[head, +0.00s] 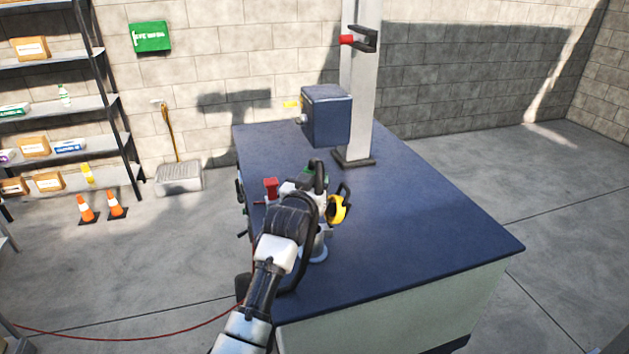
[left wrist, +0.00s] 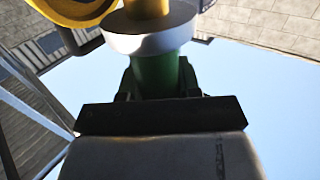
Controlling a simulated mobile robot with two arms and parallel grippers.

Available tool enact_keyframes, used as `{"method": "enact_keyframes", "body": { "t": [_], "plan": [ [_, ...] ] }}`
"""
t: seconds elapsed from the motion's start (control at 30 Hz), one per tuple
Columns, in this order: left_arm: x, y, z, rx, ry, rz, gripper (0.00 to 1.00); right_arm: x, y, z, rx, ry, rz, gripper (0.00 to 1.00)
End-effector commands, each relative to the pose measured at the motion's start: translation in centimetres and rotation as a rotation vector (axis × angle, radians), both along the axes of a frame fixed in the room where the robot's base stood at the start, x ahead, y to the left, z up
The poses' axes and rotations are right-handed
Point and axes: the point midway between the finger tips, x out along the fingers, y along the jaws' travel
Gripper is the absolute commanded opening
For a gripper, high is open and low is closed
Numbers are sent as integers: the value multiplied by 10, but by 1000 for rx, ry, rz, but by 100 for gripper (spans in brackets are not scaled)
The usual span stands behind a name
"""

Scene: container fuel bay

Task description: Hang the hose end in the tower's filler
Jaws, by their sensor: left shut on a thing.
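My left gripper (head: 310,180) is above the near left part of the bench and is shut on a green cylindrical piece, which looks like the hose end. In the left wrist view the green body (left wrist: 156,74) sits between the black fingers, with a white collar (left wrist: 150,42) and a yellow part above it. I cannot tell which part is the filler. My right gripper is out of view.
The dark blue bench top (head: 430,235) is clear to the right. A yellow and black part (head: 338,208) and a red part (head: 271,188) show beside my gripper. A red line (head: 130,339) lies on the floor. Shelves (head: 60,110) and orange cones (head: 86,209) stand left.

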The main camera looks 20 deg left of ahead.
Motion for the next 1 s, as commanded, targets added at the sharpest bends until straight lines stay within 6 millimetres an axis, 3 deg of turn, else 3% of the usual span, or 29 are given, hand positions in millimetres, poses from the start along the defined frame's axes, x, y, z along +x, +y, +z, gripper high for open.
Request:
{"method": "enact_keyframes", "body": {
  "t": [1.0],
  "plan": [
    [0, 0, -29, 0, -2, 0, 0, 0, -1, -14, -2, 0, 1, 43]
  ]
}}
